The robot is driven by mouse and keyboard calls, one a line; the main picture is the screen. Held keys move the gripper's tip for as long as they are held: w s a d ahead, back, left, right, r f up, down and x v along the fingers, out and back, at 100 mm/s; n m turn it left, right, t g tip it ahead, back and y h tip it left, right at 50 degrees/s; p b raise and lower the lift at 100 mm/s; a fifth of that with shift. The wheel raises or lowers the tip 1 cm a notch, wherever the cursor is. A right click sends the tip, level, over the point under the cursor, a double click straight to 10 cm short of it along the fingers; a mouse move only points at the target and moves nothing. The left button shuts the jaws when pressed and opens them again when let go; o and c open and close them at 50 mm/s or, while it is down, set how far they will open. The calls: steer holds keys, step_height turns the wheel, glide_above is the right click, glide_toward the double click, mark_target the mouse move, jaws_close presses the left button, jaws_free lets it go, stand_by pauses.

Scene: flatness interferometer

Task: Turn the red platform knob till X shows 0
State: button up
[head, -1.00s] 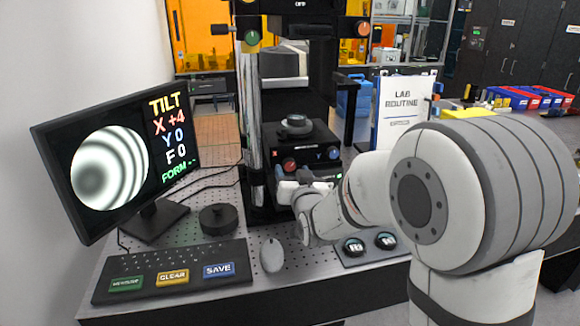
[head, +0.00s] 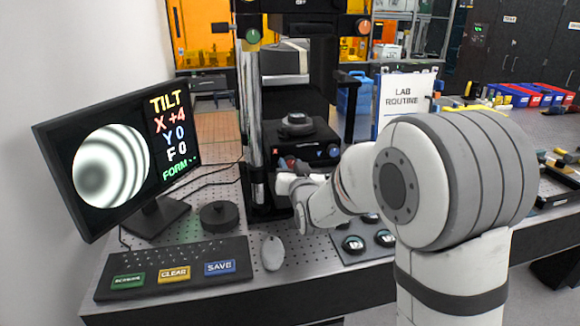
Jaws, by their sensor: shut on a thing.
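The monitor (head: 115,160) at the left reads TILT, X +4, Y 0, F 0, with curved fringes in a round image. The red platform knob (head: 291,161) is on the front of the black interferometer stage, partly hidden by my gripper and wrist. The blue knob (head: 334,151) is to its right. My gripper (head: 288,171) is at the red knob, its jaws shut on it; the fingertips are small and partly hidden in this view.
A keyboard (head: 172,254) with green, yellow and blue keys, a mouse (head: 272,253) and a black round puck (head: 219,216) lie on the perforated bench in front. A pad with round buttons (head: 353,244) is right of the mouse. A LAB ROUTINE sign (head: 403,98) stands behind my arm.

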steer(key=shift+a, duration=0.1)
steer(key=shift+c, duration=0.8)
steer(key=shift+f+n+b, duration=0.1)
steer(key=shift+n+b, duration=0.2)
steer(key=shift+b, duration=0.35)
steer(key=n+b, duration=0.1)
steer(key=b, duration=0.2)
steer(key=shift+f+n, duration=0.15)
steer(key=shift+n, duration=0.25)
steer(key=shift+n+b, duration=0.8)
steer(key=shift+b, duration=0.35)
steer(key=n+b, duration=0.4)
steer(key=shift+r+n+b, duration=0.25)
steer(key=shift+n+b, duration=0.2)
steer(key=shift+n, duration=0.15)
steer(key=shift+r, duration=0.1)
